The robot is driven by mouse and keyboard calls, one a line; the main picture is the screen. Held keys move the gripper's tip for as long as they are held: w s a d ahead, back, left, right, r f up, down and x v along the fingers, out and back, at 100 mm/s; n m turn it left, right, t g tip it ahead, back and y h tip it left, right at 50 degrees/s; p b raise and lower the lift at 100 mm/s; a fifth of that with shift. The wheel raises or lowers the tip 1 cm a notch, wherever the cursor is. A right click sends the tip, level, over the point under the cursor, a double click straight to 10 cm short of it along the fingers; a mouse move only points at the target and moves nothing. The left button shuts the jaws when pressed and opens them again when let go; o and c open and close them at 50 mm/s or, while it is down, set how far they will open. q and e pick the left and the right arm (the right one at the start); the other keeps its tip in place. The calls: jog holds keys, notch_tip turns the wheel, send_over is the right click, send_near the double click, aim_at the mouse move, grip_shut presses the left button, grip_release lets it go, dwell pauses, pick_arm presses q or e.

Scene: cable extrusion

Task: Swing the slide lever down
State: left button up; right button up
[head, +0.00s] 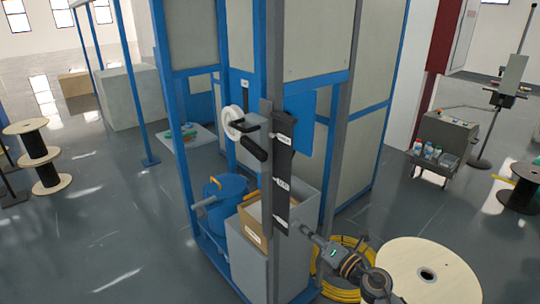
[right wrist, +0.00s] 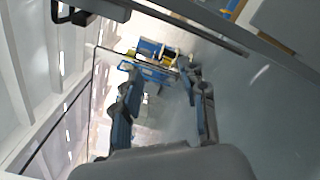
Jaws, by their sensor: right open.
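The slide lever is a dark arm ending in a black cylindrical grip (head: 253,148), in the head view. A dark rounded piece (right wrist: 90,10) at the top left may be the lever; I cannot tell. My left gripper is not in view.
The plate is on a blue-framed cabinet (head: 345,120). A white wheel (head: 235,122) is left of the plate. A blue drum (head: 226,203) and a cardboard box (head: 252,218) stand below. A yellow cable coil (head: 340,291) and wooden spool (head: 425,272) are near my right arm.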

notch_tip(320, 180, up, 12)
jog(key=a+f+n+y, duration=0.1)
jog(key=a+n, duration=0.1)
jog(key=n, duration=0.9)
send_near(266, 156)
jog(key=shift+h, duration=0.3)
jog(key=p+x, duration=0.1)
jog(key=x, duration=0.3)
jog(key=p+x, duration=0.2)
jog(key=x, duration=0.1)
jog(key=shift+w+a+r, duration=0.25)
jog(key=shift+a, duration=0.1)
jog(key=shift+w+a, duration=0.4)
jog(key=shift+w, duration=0.1)
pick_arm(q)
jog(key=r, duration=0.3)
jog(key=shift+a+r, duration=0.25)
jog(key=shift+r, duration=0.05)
pick_arm(e)
grip_shut()
